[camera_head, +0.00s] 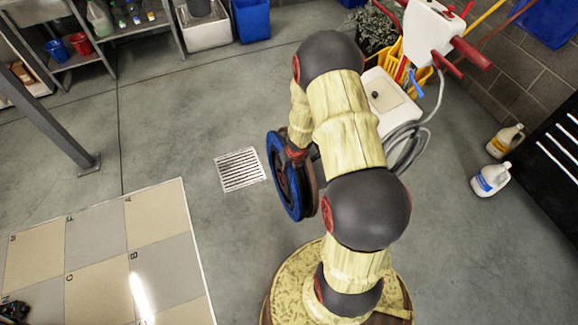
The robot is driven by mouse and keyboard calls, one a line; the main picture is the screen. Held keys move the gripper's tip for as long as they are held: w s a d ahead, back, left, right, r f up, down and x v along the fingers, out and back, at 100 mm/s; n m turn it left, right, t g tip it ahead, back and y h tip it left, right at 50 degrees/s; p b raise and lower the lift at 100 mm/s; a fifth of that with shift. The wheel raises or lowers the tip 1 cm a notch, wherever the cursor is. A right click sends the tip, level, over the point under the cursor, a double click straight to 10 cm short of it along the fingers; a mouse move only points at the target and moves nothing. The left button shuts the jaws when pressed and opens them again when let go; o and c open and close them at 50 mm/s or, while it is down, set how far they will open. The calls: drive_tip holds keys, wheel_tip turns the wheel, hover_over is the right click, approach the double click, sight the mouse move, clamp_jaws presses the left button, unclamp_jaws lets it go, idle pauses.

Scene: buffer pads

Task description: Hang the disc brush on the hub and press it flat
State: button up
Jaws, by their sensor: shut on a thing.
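The disc brush (276,178) stands on edge left of my arm in the middle of the view. It shows a blue outer ring and a dark centre. A brownish round part (312,182) lies close behind it, partly covered by my arm. My gripper (295,156) is at the disc's upper right side, mostly hidden by my arm, and is shut on the disc brush. The white floor machine (388,97) with red handles (470,53) is behind my arm. I cannot make out the hub, or whether the disc touches it.
A floor drain (240,169) lies left of the disc. A checkered mat (100,240) is at lower left. Shelving and bins (252,18) stand at the back. Two jugs (490,179) are at right, near a dark rack. Grey hose (409,137) hangs beside the machine.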

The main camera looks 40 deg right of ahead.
drive_tip(key=shift+s+d+r+p, duration=0.15)
drive_tip(key=shift+s+r+p, duration=0.1)
drive_tip(key=shift+r+p, duration=0.25)
drive_tip(key=shift+s+d+r+p, duration=0.1)
drive_tip(key=shift+s+r+p, duration=0.15)
drive_tip(key=shift+r, duration=0.4)
drive_tip(key=o, duration=0.8)
drive_tip(key=shift+o, duration=0.7)
drive_tip(key=shift+f, duration=0.1)
drive_tip(key=shift+v, duration=5.25)
drive_tip(key=shift+s+r, duration=0.2)
drive_tip(key=shift+r, duration=0.5)
